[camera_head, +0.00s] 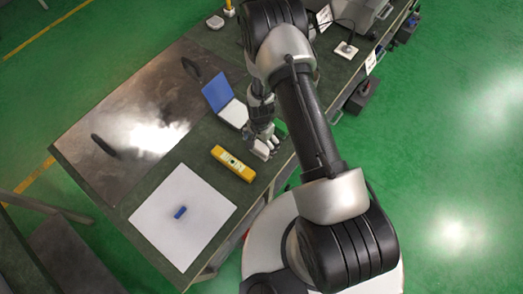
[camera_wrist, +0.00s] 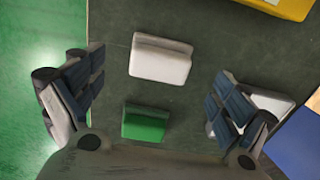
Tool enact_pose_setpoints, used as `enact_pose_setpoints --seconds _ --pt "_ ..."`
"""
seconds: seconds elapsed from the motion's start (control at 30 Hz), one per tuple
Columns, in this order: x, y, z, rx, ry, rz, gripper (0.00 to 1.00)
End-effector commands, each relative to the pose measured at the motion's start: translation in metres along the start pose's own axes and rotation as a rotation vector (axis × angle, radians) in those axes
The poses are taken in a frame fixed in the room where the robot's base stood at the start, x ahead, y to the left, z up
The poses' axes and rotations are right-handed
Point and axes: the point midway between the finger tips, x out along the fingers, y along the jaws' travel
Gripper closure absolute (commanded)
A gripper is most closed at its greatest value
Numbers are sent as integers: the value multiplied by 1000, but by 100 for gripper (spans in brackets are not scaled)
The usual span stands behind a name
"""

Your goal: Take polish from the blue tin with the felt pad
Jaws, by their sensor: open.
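A flat blue shape with a whitish panel beside it, perhaps the open blue tin (camera_head: 217,91), lies on the bench left of my gripper. A blue area (camera_wrist: 300,140) also shows at the lower right of the wrist view. A white ridged block, perhaps the felt pad (camera_wrist: 160,62), lies on the bench between and ahead of my fingers. A green block (camera_wrist: 145,123) lies closer to the palm. My gripper (camera_wrist: 150,95) is open and empty, pointing down over the bench. In the head view my arm partly hides this area.
A yellow bar (camera_head: 233,164) lies close to my gripper. A white sheet (camera_head: 160,215) bears a small blue block (camera_head: 180,212). A metal plate (camera_head: 120,120) with two black handles covers the left of the bench. Grey equipment (camera_head: 355,12) stands at the far end.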

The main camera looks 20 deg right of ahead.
Motion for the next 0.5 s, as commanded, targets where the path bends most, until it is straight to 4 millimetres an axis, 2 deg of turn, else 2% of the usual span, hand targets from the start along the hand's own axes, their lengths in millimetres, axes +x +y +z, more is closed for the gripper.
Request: enact_pose_setpoints --seconds 0.27,0.5 --pt "17 0 -2 0 0 0 6" --pt "53 -1 -8 0 -1 1 6"
